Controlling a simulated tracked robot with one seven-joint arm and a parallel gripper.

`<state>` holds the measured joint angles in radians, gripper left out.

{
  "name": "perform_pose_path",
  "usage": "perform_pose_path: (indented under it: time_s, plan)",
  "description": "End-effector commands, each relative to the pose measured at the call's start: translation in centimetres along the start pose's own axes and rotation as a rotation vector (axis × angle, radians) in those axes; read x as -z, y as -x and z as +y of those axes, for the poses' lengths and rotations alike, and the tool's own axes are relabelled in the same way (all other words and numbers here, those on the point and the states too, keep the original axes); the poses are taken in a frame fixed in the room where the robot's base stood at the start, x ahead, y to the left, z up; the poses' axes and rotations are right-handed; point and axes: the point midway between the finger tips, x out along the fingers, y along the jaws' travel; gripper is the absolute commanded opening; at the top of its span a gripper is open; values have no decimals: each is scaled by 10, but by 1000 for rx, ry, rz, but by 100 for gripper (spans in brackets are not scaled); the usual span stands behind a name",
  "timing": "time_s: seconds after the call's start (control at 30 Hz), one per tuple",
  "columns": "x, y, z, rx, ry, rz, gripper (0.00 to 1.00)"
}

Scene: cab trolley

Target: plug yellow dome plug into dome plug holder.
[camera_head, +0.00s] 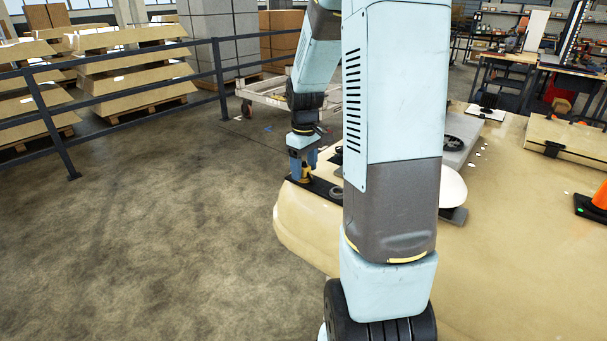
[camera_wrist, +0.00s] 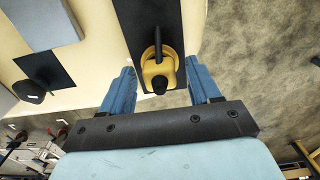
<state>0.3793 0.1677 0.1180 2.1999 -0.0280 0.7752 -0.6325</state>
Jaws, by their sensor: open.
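The yellow dome plug (camera_wrist: 150,69) with a dark handle sits at the end of a black plate (camera_wrist: 137,22) in the wrist view. In the head view, the yellow plug (camera_head: 305,173) shows small at the left end of the black plate (camera_head: 321,187). A round grey ring (camera_head: 337,191) lies on that plate to its right, partly hidden by my arm; I cannot tell for certain that it is the holder. My gripper (camera_wrist: 161,68) is open, its blue fingers on either side of the plug with gaps. Whether the plug is seated cannot be seen.
The black plate lies on a large tan surface (camera_head: 520,250). A grey block with a black wheel-like disc (camera_head: 453,143) and a white dome (camera_head: 452,187) stand right of my arm. An orange cone (camera_head: 601,196) is at the far right. Open floor (camera_head: 150,220) lies left.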

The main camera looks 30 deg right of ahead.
Motion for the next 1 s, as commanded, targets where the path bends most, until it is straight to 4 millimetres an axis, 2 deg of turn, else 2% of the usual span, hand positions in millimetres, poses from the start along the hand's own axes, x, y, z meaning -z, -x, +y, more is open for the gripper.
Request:
perform_pose_path:
  time_s: [0.47, 1.0]
  plan:
    - [0, 0, 0, 0, 0, 0, 62]
    - [0, 0, 0, 0, 0, 0, 11]
